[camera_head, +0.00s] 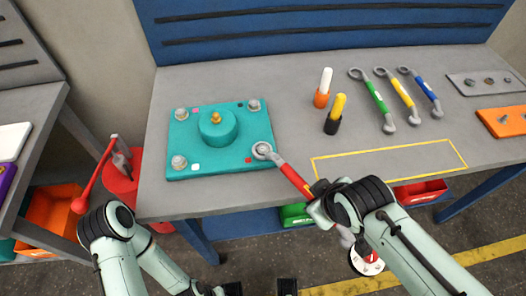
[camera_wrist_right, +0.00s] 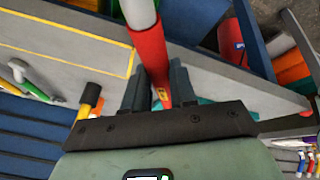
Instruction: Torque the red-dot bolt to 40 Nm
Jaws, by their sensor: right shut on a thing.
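A teal plate (camera_head: 215,165) with a raised round hub (camera_head: 218,126) lies on the grey table. Bolts show at its back-left (camera_head: 181,113), back-right (camera_head: 254,105) and front-left (camera_head: 179,162) corners. A red square mark (camera_head: 248,160) is at the front-right corner. The grey ring head of the red wrench (camera_head: 291,178) lies over that corner; I cannot tell how fully it seats on a bolt there. My right gripper (camera_head: 319,205) is shut on the red handle, which also shows between the fingers in the right wrist view (camera_wrist_right: 148,55).
Green (camera_head: 376,102), yellow (camera_head: 401,98) and blue (camera_head: 429,93) wrenches lie to the right. Orange (camera_head: 323,88) and yellow-black (camera_head: 335,115) tools stand behind the red wrench. A yellow-outlined area (camera_head: 390,162) is empty. A blue panel (camera_head: 330,30) rises behind.

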